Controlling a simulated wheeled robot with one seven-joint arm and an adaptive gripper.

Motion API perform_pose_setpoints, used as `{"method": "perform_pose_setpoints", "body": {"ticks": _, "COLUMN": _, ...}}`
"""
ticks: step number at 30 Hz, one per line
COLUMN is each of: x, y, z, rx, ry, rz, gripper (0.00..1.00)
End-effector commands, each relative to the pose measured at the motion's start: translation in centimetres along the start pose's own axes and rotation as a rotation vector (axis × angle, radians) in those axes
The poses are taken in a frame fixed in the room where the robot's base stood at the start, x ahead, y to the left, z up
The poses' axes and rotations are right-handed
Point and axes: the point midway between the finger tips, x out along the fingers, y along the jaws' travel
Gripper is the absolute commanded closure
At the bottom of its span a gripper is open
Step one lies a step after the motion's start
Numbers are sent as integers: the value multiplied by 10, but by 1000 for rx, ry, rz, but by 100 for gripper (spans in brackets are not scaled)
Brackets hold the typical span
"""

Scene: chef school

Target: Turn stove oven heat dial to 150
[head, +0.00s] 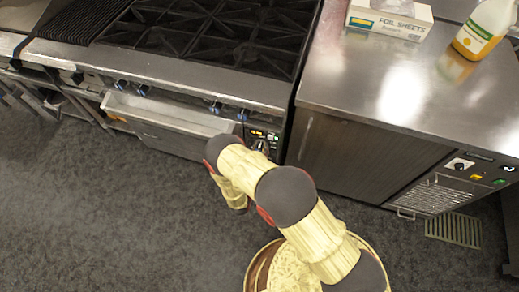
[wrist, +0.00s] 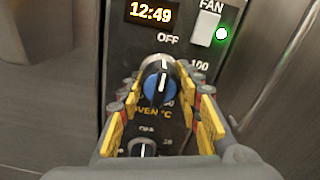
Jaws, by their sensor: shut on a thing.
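The oven heat dial (wrist: 158,86) is a round blue knob with a white pointer line on a black panel (wrist: 122,40) in the wrist view. The line points about upward, toward the printed OFF; 100 is printed to its upper right. The yellow-padded fingers of my gripper (wrist: 161,90) are shut on the dial, one on each side. They hide much of the scale, and I cannot read a 150 mark. In the head view the panel (head: 262,134) shows just past my arm, which hides most of my gripper.
A second knob (wrist: 143,148) sits below the dial. A clock reading 12:49 (wrist: 151,12) and a white FAN switch (wrist: 205,29) with a green light are above. A tray-like drawer (head: 165,115) juts from the stove front left of my arm. A steel counter (head: 390,95) stands right.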

Motion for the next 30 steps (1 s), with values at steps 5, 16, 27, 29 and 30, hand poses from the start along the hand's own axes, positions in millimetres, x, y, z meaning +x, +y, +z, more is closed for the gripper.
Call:
{"method": "perform_pose_setpoints", "body": {"ticks": 5, "x": 0, "y": 0, "z": 0, "rx": 3, "ry": 0, "rz": 1, "gripper": 91}}
{"method": "perform_pose_setpoints", "body": {"ticks": 16, "x": 0, "y": 1, "z": -1, "rx": 139, "ry": 1, "rz": 1, "gripper": 91}}
{"method": "perform_pose_setpoints", "body": {"ticks": 27, "x": 0, "y": 1, "z": -1, "rx": 470, "ry": 0, "rz": 1, "gripper": 91}}
{"method": "perform_pose_setpoints", "body": {"ticks": 29, "x": 0, "y": 1, "z": -1, "rx": 527, "ry": 0, "rz": 1, "gripper": 91}}
{"method": "perform_pose_setpoints", "body": {"ticks": 30, "x": 0, "y": 1, "z": -1, "rx": 565, "ry": 0, "rz": 1, "gripper": 91}}
